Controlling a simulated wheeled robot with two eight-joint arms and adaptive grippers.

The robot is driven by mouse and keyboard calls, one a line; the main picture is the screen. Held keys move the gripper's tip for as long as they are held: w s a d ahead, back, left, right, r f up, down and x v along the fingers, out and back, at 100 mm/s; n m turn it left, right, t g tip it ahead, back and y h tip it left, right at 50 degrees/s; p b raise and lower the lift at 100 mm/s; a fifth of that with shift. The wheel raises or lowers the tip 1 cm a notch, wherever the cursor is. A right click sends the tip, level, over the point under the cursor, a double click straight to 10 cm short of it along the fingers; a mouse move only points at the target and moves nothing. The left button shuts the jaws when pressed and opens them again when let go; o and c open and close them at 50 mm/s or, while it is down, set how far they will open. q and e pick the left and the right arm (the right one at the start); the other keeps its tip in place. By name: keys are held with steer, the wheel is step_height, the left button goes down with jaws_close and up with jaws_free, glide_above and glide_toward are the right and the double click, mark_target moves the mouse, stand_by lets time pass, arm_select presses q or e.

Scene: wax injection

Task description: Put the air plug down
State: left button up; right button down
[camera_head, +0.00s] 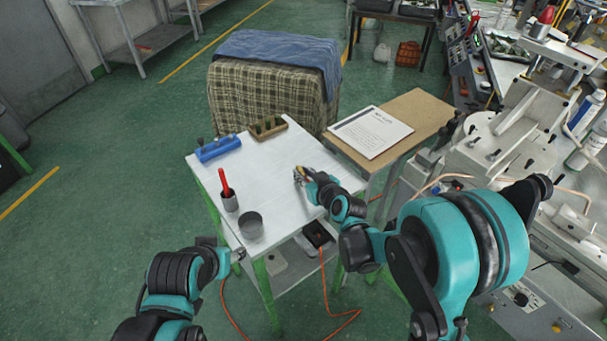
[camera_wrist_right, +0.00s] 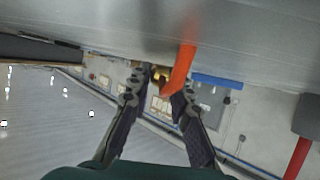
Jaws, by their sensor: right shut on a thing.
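My right gripper (camera_head: 299,176) is over the right side of the white table (camera_head: 232,179). In the right wrist view my right gripper (camera_wrist_right: 155,97) is shut on the air plug. A brass bit of the air plug (camera_wrist_right: 158,73) shows between the fingertips, and the orange hose (camera_wrist_right: 183,66) runs from it. The tabletop fills the top of that view, close to the fingertips; I cannot tell whether the plug touches it. In the head view the plug is too small to make out clearly. My left gripper (camera_head: 238,254) is near the table's front left corner; its fingers are unclear.
The table's middle is clear.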

steer(key=shift+f+b, duration=0.35)
steer(key=shift+f, duration=0.05)
steer(key=c, duration=1.4)
jaws_free()
steer(key=shift+r, duration=0.15)
steer(key=shift+r+p, duration=0.3)
steer(key=shift+p, duration=0.2)
steer(key=shift+s+d+r+p, duration=0.1)
steer(key=shift+s+r+p, duration=0.05)
steer(key=shift+r+p, duration=0.35)
steer(key=p+v, duration=0.2)
steer(key=v, duration=0.9)
steer(key=shift+s+d+f+p, duration=0.1)
steer(key=shift+s+d+p, duration=0.05)
steer(key=shift+s+p, duration=0.15)
steer(key=s+d+r+m+g+h, duration=0.1)
steer(key=s+d+m+g+h, duration=0.1)
steer(key=s+d, duration=0.4)
steer(key=s+d+r+m+g+h, duration=0.2)
steer(key=s+d, duration=0.5)
steer(key=s, duration=0.5)
steer(key=shift+m+g+h, duration=0.5)
steer(key=shift+m+h, duration=0.2)
steer(key=shift+h, duration=0.3)
